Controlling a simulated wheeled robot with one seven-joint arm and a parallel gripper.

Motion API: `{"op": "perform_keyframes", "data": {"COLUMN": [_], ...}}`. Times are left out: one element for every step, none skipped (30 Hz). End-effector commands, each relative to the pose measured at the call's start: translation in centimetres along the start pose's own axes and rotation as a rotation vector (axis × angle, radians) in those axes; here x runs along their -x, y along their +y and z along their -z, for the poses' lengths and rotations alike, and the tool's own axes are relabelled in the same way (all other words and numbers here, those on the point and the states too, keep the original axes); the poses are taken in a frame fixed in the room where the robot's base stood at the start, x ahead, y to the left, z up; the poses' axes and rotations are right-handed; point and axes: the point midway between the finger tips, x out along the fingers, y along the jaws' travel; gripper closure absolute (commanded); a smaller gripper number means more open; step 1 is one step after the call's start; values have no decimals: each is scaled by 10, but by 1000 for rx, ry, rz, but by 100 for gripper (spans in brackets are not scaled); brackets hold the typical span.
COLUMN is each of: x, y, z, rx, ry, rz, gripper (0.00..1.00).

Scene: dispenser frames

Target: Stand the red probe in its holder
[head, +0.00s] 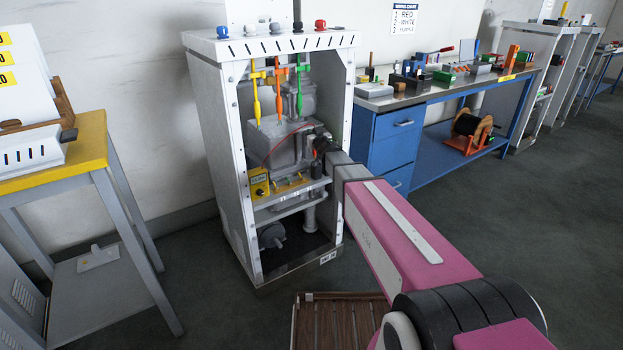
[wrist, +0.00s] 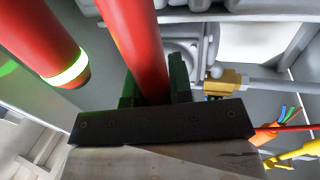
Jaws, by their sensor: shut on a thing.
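My gripper (wrist: 155,88) is shut on a red rod, the red probe (wrist: 133,40), between its dark green fingers in the wrist view. The probe runs up out of the top of that view, so its far end is hidden. In the head view my gripper (head: 318,143) is at the front of the grey cabinet (head: 217,135), small and dark against the machinery. A thin red lead (head: 276,147) arcs from near it toward the yellow meter box (head: 258,185) on the cabinet shelf. I cannot make out the probe's holder for certain.
Another thick red rod with a pale band (wrist: 68,68) is at the left of the wrist view. Yellow, orange and green tools (head: 278,85) hang in the cabinet. A blue workbench (head: 395,135) is at right, a yellow-topped table (head: 80,140) at left, a wooden slatted platform (head: 325,325) in front.

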Motion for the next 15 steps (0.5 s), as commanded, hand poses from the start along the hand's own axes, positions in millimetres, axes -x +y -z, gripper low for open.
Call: {"op": "perform_keyframes", "data": {"x": [-1, -2, -2, -2, -2, -2, -2, -2, -2, -2, -2, -2, -2, -2, -2], "y": [4, 6, 7, 8, 8, 8, 8, 8, 8, 8, 8, 8, 8, 8, 8], "z": [2, 1, -1, -4, -8, -15, -21, -26, -33, -38, -43, -48, -51, -53, -56], "rx": [1, 0, 1, 0, -1, 0, -2, -1, -2, 0, -1, 0, 0, -1, 0], "ry": [0, -1, -2, -3, -3, -4, -4, -4, -4, -5, -4, -3, -3, -3, -3], "rz": [-1, -1, -1, 0, 0, 0, 0, -1, -1, 0, 0, 0, 0, 0, -1], "gripper": [100, 100, 100, 100, 100, 100, 100, 100, 100, 100, 100, 100, 100, 100, 100]}}
